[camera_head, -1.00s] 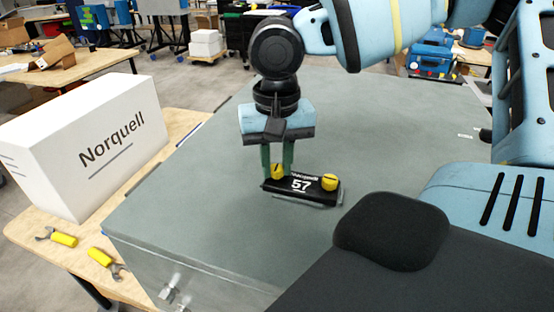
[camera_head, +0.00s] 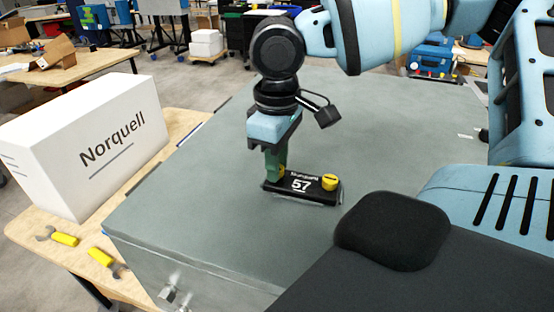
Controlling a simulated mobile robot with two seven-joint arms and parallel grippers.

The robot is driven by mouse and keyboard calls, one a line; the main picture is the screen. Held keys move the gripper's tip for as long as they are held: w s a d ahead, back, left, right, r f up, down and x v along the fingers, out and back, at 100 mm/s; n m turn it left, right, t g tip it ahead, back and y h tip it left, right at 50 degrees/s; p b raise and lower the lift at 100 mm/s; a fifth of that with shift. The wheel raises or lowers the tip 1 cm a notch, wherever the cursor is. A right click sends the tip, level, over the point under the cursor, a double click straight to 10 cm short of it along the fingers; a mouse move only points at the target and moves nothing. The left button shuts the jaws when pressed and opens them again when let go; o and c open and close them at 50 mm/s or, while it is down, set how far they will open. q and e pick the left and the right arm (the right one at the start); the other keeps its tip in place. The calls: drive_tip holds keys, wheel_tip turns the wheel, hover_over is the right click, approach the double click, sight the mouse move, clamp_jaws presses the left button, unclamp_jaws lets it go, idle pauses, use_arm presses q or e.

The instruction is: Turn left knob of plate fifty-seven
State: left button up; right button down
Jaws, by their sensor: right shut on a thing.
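The black plate marked 57 (camera_head: 302,185) lies on top of the large grey case. Its right yellow knob (camera_head: 330,182) is uncovered and shows a dark slot. Its left yellow knob (camera_head: 282,170) is mostly hidden behind the green fingers of my right gripper (camera_head: 274,174). The right gripper points down and is shut on the left knob, at the plate's left end. The gripper is seen turned, with one finger largely covering the other. My left gripper is not in view.
The grey case (camera_head: 200,215) has a wide clear top around the plate. A white Norquell box (camera_head: 85,150) stands on a wooden table to the left. Two yellow-handled tools (camera_head: 64,239) lie near the table's front edge.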

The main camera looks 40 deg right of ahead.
drive_tip(key=n, duration=0.5)
drive_tip(key=shift+s+f+n, duration=0.1)
drive_tip(key=shift+f+n, duration=0.1)
drive_tip(key=shift+n, duration=0.1)
drive_tip(key=n, duration=1)
drive_tip(key=shift+f, duration=0.1)
drive_tip(key=n, duration=1.4)
drive_tip(key=shift+n, duration=0.3)
drive_tip(key=n, duration=0.4)
drive_tip(key=shift+n, duration=2.5)
